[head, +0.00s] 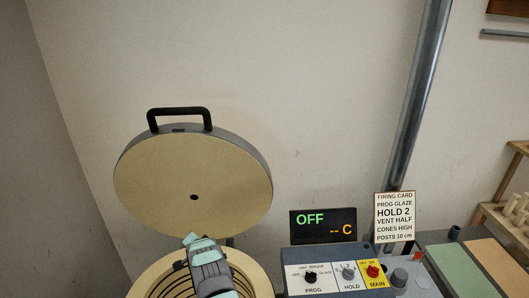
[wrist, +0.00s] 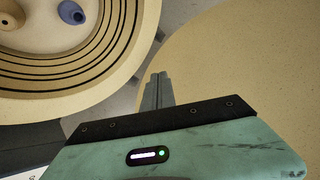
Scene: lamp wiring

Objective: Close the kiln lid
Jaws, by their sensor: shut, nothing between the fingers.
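The kiln lid (head: 194,178) stands raised, its round tan underside with a small dark centre hole facing forward. A black handle (head: 180,112) sits on its top edge. The open kiln body (head: 150,275) is below it, with dark coils along its inner wall. My gripper (wrist: 157,78) is shut and empty, over the kiln opening and low in front of the lid. The lid fills the right of the wrist view (wrist: 245,60). I cannot tell whether the fingers touch it. In the head view my arm hides part of the kiln opening, and the fingertips are hard to make out.
A control panel (head: 345,282) with knobs stands right of the kiln, under a display (head: 323,225) reading OFF. A firing card (head: 394,216) and a metal pipe (head: 420,95) are behind it. A blue round item (wrist: 72,13) lies inside the kiln. A wooden rack (head: 512,195) is at far right.

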